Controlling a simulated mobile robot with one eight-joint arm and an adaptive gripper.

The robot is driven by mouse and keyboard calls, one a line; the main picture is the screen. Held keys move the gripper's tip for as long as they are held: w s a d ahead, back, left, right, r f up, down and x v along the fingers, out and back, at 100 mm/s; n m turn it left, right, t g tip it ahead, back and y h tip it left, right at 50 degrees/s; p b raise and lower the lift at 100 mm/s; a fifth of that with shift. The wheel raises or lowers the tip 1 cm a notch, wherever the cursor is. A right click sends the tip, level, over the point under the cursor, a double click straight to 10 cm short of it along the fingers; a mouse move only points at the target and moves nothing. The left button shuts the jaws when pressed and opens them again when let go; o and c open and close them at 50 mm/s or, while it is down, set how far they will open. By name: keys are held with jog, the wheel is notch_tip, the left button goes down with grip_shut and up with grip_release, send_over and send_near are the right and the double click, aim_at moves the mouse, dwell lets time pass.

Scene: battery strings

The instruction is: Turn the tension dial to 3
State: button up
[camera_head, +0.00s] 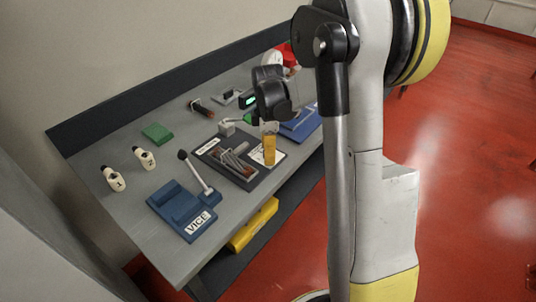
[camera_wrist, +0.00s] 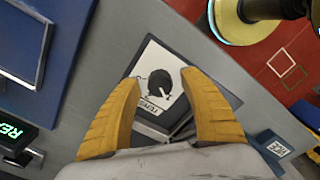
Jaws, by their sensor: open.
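The tension dial (camera_wrist: 160,84) is a round black knob on a white plate (camera_wrist: 148,62) whose partly hidden lettering reads "TENS". A light pointer mark is at its lower right; the scale numbers are too small to read. My gripper (camera_wrist: 160,80) is open, and its two yellow fingers stand on either side of the dial in the wrist view, with gaps showing. I cannot tell how high the fingertips are above the plate. In the head view my gripper (camera_head: 269,150) is over the white plate (camera_head: 257,155), and the dial is hidden there.
A dark tray (camera_head: 237,177) with grey parts lies beside the plate. A blue vice (camera_head: 182,210), white bottles (camera_head: 144,158), a green block (camera_head: 157,133) and a dark cylinder (camera_head: 201,107) stand on the grey bench. A lit green display (camera_wrist: 18,130) is at the wrist view's left.

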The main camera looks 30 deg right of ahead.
jog(key=shift+c, duration=0.5)
grip_shut()
jog(key=shift+m, duration=0.3)
jog(key=m+p, duration=0.1)
jog(key=m, duration=0.3)
jog(key=shift+m, duration=0.3)
jog(key=m, duration=0.4)
jog(key=shift+m+p, duration=0.3)
jog(key=m, duration=0.7)
jog(key=shift+p, duration=0.3)
jog(key=m, duration=0.7)
